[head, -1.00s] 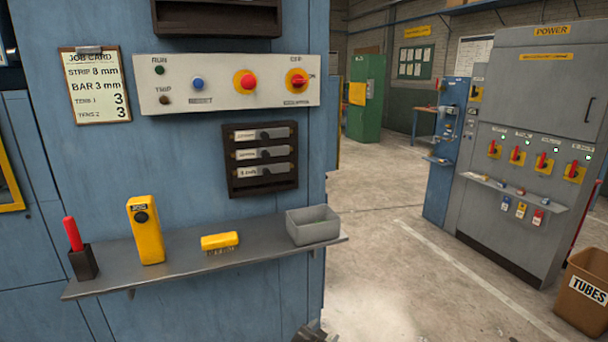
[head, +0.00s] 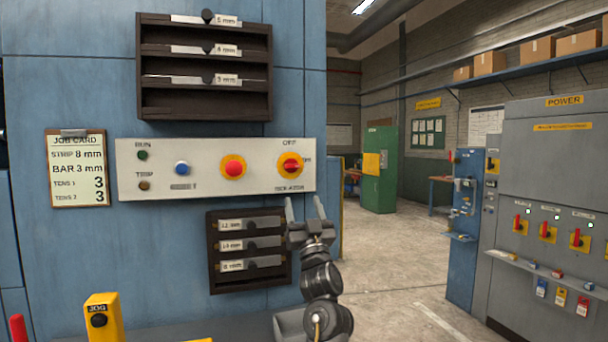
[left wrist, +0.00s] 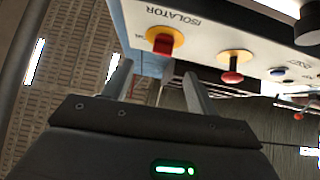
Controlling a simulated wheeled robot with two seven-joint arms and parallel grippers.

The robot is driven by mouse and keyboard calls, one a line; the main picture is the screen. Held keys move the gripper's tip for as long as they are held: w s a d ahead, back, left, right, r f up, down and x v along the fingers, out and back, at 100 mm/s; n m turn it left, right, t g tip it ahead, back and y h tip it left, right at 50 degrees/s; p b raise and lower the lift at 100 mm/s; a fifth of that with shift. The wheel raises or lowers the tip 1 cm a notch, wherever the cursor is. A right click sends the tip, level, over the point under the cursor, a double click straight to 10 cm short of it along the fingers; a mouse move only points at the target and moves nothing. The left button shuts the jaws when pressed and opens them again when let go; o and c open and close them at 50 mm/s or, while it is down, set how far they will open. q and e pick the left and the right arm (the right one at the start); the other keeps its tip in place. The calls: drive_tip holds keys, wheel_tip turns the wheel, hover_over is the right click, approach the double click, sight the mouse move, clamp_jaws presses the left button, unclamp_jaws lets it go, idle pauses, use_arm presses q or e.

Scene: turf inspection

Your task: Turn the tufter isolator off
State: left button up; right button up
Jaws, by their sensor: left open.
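The isolator (head: 290,166) is a red rotary handle on a yellow disc at the right end of the pale control panel (head: 205,182). OFF is marked above it and ON to its right; its handle looks roughly level, toward ON. My left gripper (head: 303,208) is open and empty, fingers pointing up, just below the isolator and apart from it in the head view. In the left wrist view, the isolator's red handle (left wrist: 164,43) shows beyond and between the open fingers (left wrist: 156,78). My right gripper is out of view.
Left of the isolator are a red button on yellow (head: 233,167) and a blue button (head: 182,168). Dark racks sit above (head: 205,112) and below (head: 213,285) the panel. A yellow JOG pendant (head: 104,315) stands lower left. Open floor lies to the right.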

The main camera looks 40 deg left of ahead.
sight(294, 171)
use_arm(q)
drive_tip(key=shift+n+g+y, duration=0.3)
drive_tip(key=shift+g+y, duration=0.1)
drive_tip(key=p+x, duration=0.1)
drive_tip(key=x, duration=0.2)
drive_tip(key=p+x, duration=0.2)
drive_tip(key=x, duration=0.2)
drive_tip(key=p+x, duration=0.1)
drive_tip(key=x, duration=0.2)
drive_tip(key=shift+s+r+p, duration=0.25)
drive_tip(key=shift+r+p, duration=0.05)
drive_tip(key=shift+r, duration=0.15)
drive_tip(key=shift+w+a+r, duration=0.3)
drive_tip(key=shift+a, duration=0.05)
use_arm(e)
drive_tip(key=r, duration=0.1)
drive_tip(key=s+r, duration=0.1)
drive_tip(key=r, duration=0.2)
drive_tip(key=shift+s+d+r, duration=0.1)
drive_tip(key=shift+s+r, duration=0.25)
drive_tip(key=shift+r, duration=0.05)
